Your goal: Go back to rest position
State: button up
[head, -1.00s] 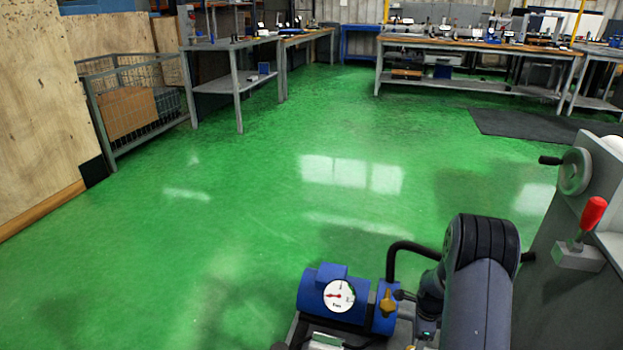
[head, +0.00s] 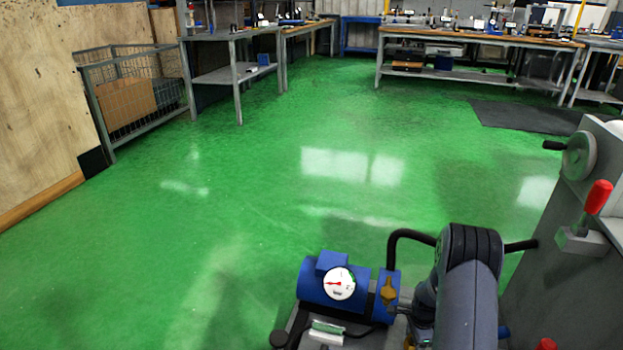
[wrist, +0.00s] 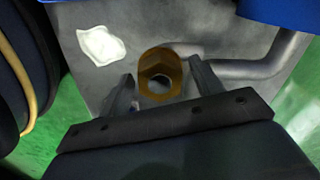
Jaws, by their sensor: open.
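My gripper (wrist: 164,82) is open in the wrist view, with a dark finger on each side and nothing held between them. A brass hex fitting (wrist: 160,68) with a round hole appears between and beyond the fingertips; I cannot tell how far off it is. In the head view my arm (head: 468,290) rises in the lower right, bent beside the blue pump unit. My gripper cannot be made out there.
The blue pump (head: 335,283) with a white gauge and a brass valve (head: 389,292) stands left of my arm. A black hose (head: 408,236) arches close behind. The grey machine (head: 560,290) with a red-handled lever (head: 598,197) is at right. Green floor (head: 200,230) is open at left.

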jog(key=n+p, duration=0.1)
jog(key=n, duration=0.3)
jog(key=n+p, duration=0.2)
jog(key=n, duration=0.2)
jog(key=shift+r+n, duration=0.1)
jog(key=shift+n, duration=0.2)
notch_tip(320, 180, up, 11)
jog(key=p, duration=0.3)
jog(key=shift+f, duration=0.2)
jog(key=shift+r, duration=0.15)
